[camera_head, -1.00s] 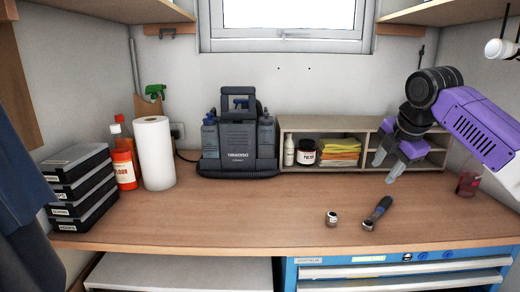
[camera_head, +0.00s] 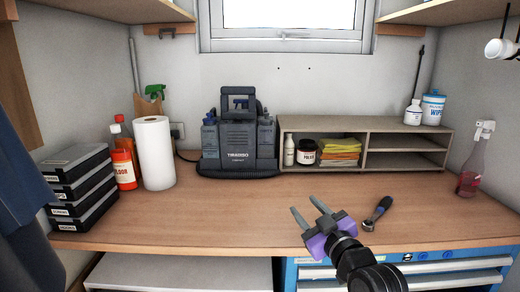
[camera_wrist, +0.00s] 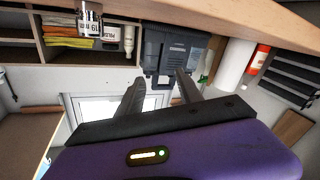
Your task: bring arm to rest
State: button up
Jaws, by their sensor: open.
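My gripper (camera_head: 304,205) is in the lower middle of the head view, over the front part of the workbench, its fingers pointing up and to the left. The two grey fingers are spread apart with nothing between them. They also show in the wrist view (camera_wrist: 160,78), which is tilted and nearly upside down. My arm comes in from the bottom edge of the head view. A small metal socket (camera_wrist: 90,20) with a white "19" label shows at the top left of the wrist view, off to the side of the fingers.
A ratchet (camera_head: 377,213) lies on the wooden benchtop (camera_head: 235,215), right of my gripper. Behind are a grey machine (camera_head: 238,145) and an open shelf (camera_head: 375,125). A paper roll (camera_head: 153,153) and black cases (camera_head: 78,190) stand left. A blue drawer chest (camera_head: 430,268) is below.

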jog(key=s+d+f+m+h, duration=0.2)
jog(key=s+f, duration=0.3)
jog(key=s, duration=1.3)
jog(key=s+d+f+m+g+h, duration=0.1)
jog(key=s+f, duration=0.4)
jog(key=s, duration=1.3)
jog(key=s+d+f+m+g+h, duration=0.1)
jog(key=s+d+f+m, duration=0.4)
jog(key=s, duration=1.4)
jog(key=shift+h, duration=0.9)
